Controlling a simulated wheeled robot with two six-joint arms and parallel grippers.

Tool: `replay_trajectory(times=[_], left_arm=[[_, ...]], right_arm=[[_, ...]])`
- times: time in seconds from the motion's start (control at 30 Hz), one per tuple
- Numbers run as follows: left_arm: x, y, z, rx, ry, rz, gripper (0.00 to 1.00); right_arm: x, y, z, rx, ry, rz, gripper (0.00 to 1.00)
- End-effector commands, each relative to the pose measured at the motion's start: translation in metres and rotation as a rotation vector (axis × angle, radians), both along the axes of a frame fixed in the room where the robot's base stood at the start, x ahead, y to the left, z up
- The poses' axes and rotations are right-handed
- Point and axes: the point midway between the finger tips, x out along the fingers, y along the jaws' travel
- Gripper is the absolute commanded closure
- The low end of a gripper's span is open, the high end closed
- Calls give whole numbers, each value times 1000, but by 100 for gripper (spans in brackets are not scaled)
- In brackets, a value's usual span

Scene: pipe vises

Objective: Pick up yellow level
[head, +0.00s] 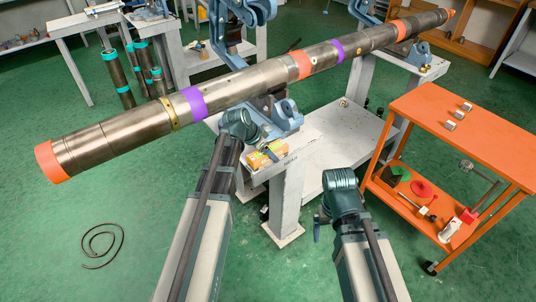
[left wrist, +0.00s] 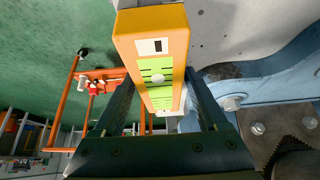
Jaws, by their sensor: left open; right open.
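The yellow level (head: 262,157), an orange-yellow block with green faces, lies on the grey vise table (head: 295,150), under the long pipe. In the left wrist view the level (left wrist: 152,48) is large and runs between the two fingers of my left gripper (left wrist: 160,78). The fingers are open on either side of it; I cannot tell whether they touch it. In the head view my left gripper (head: 262,146) is small and partly hidden beside the level. My right gripper (head: 319,227) is open, empty and low, right of the table leg, away from the level.
The long pipe (head: 240,85) with orange and purple bands crosses above, in blue vises (head: 286,117). An orange cart (head: 470,125) with tools on its lower shelf stands at right. A cable (head: 100,247) lies on the green floor at left, which is otherwise mostly clear there.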

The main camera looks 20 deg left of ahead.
Motion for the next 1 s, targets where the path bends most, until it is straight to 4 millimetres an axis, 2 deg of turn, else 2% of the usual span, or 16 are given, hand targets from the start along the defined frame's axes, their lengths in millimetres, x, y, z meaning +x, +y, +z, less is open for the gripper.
replay_trajectory(times=[0.37,0.77,0.8,1.0], left_arm=[[0,0,-2,0,0,0,25],[0,0,-2,0,0,0,97],[0,0,-2,0,0,0,100],[0,0,-2,-1,-1,0,100]], right_arm=[[0,0,-2,0,0,0,6],[0,0,-2,0,0,0,6],[0,0,-2,0,0,0,6],[0,0,-2,0,0,0,6]])
